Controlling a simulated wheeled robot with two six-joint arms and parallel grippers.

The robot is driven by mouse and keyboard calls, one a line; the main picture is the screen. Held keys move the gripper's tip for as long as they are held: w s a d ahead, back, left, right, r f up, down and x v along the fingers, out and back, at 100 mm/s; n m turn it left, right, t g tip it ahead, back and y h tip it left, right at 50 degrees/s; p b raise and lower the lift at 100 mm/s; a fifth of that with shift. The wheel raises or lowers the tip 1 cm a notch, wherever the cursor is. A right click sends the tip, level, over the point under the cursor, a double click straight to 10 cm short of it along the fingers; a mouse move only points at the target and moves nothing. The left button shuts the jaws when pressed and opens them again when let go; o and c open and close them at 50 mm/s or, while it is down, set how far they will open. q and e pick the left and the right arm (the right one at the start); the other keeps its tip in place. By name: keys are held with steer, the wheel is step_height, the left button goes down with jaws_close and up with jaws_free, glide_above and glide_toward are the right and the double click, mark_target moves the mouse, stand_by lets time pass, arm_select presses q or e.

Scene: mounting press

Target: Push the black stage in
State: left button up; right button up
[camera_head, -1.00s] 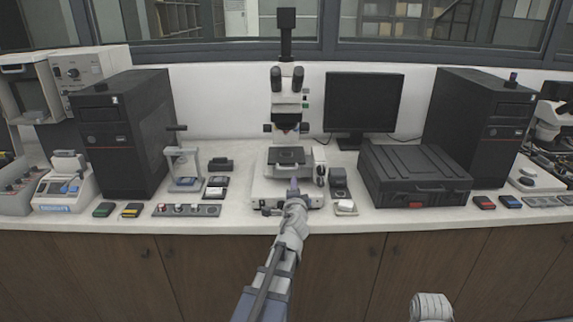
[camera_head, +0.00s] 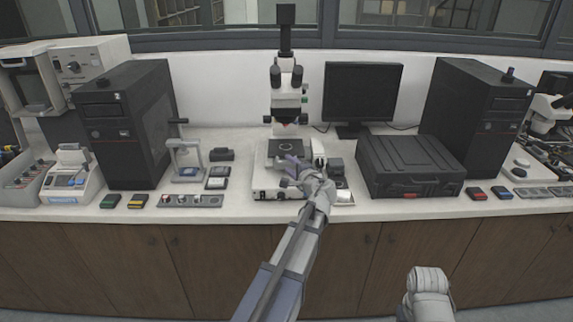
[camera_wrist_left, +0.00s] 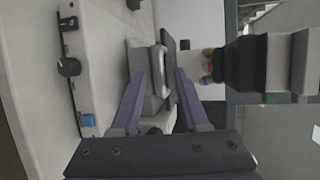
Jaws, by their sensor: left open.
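The black stage (camera_head: 285,146) is a dark flat plate with a pale ring on it, under the objectives of the microscope (camera_head: 287,76). In the left wrist view the dark stage plate (camera_wrist_left: 170,52) shows edge-on, beyond and between the fingertips. My left gripper (camera_head: 289,164) is at the front of the stage, over the white microscope base. It is open, with two purple fingers apart in the left wrist view (camera_wrist_left: 160,80). I cannot tell whether a finger touches the stage. My right gripper is not in view.
A black case (camera_head: 412,164) stands right of the microscope, with a monitor (camera_head: 362,93) behind. A small clamp stand (camera_head: 187,160) and small boxes are on the left. The white microscope base (camera_wrist_left: 95,75) has a black knob.

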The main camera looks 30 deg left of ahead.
mark_target(286, 162)
arm_select(q)
steer(key=shift+x, duration=1.6)
